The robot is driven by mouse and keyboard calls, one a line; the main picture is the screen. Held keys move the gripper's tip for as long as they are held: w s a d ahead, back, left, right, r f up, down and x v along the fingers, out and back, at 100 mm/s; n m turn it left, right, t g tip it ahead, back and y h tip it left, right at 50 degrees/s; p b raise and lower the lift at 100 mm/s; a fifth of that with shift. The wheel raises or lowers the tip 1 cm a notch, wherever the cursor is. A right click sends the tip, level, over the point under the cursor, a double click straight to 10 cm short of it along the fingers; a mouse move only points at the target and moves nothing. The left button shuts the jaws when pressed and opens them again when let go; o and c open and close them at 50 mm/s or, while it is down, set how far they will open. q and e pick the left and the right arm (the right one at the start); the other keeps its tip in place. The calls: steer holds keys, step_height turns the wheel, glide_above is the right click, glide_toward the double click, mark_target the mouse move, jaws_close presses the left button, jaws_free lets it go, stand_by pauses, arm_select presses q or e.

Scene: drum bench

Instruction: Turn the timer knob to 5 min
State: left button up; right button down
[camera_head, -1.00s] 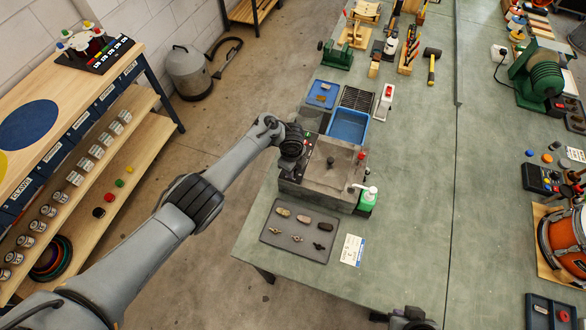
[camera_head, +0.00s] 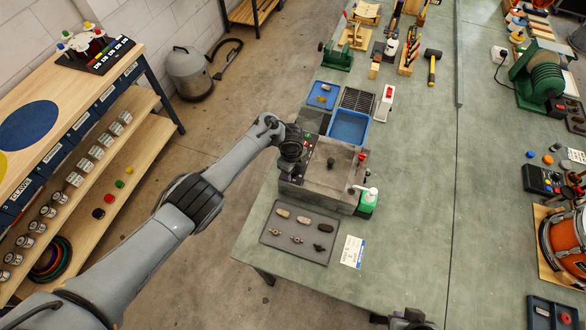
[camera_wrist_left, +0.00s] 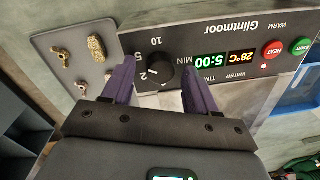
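The timer knob (camera_wrist_left: 160,73) is a small black dial on the black panel (camera_wrist_left: 222,52) of the Glintmoor bath. Upside-down numbers 10, 5 and 2 are printed around it; I cannot tell exactly where its pointer stands. A green display (camera_wrist_left: 211,61) beside it seems to read 5:00. My left gripper (camera_wrist_left: 158,66) has its two purple fingers apart, one on each side of the knob, with visible gaps. In the head view my left gripper (camera_head: 291,154) is over the bath's left edge (camera_head: 318,189). My right gripper (camera_head: 411,321) is partly cut off at the bottom edge.
A grey tray (camera_head: 284,248) with several small parts lies in front of the bath.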

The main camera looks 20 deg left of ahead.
arm_select(q)
steer(key=shift+r, duration=0.1)
steer(key=shift+r+p, duration=0.3)
steer(key=shift+r, duration=0.3)
step_height(320, 180, up, 10)
steer(key=p, duration=0.2)
steer(key=shift+s+f, duration=0.25)
steer(key=shift+a, duration=0.1)
